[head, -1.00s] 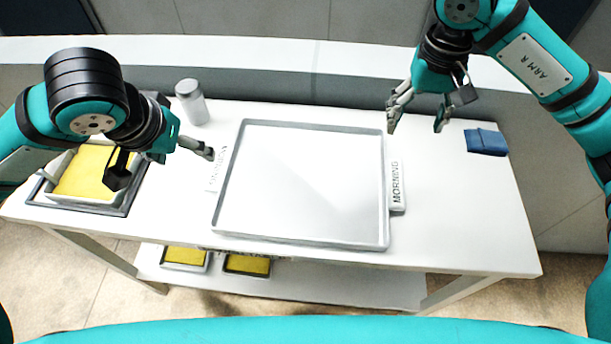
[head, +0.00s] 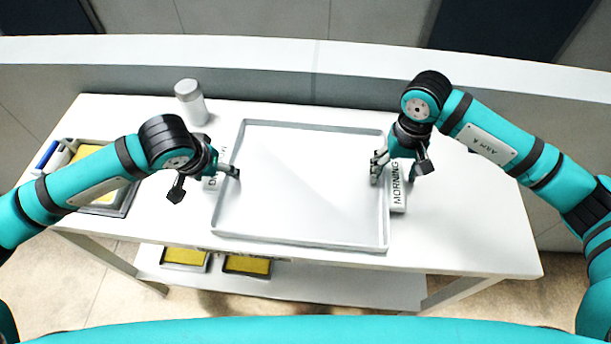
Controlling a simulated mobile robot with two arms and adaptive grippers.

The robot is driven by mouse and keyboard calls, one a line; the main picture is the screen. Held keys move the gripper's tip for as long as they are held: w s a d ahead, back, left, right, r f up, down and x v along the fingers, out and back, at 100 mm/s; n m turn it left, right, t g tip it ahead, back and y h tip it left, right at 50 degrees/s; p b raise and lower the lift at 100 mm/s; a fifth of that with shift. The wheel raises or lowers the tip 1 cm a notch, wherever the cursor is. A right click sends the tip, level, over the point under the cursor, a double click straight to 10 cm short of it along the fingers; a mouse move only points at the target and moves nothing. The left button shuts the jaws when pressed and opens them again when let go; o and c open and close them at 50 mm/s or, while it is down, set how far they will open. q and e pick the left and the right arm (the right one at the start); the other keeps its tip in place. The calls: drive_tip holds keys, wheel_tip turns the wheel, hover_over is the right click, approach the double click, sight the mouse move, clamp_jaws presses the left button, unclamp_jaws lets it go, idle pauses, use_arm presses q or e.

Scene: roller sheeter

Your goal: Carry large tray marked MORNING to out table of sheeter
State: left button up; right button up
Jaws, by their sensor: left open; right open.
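The large tray (head: 300,240) is flat, silvery white and empty, and lies in the middle of the white table. A label reading MORNING (head: 397,192) sits at its right side. A second label (head: 212,184) at its left side is mostly hidden by my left gripper. My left gripper (head: 208,186) is open over the tray's left edge, with one finger over the inside of the tray. My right gripper (head: 398,172) is open at the tray's right edge, just above the MORNING label. I cannot tell whether either gripper touches the tray.
A grey lidded jar (head: 190,102) stands at the back left of the table (head: 470,230). A container with yellow contents (head: 125,205) is at the left, partly behind my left arm. Small yellow-filled trays (head: 246,265) sit on the lower shelf. The table's right part is clear.

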use_arm(q)
drive_tip(key=shift+f, duration=0.15)
use_arm(e)
drive_tip(key=shift+f, duration=0.15)
use_arm(q)
clamp_jaws()
use_arm(e)
clamp_jaws()
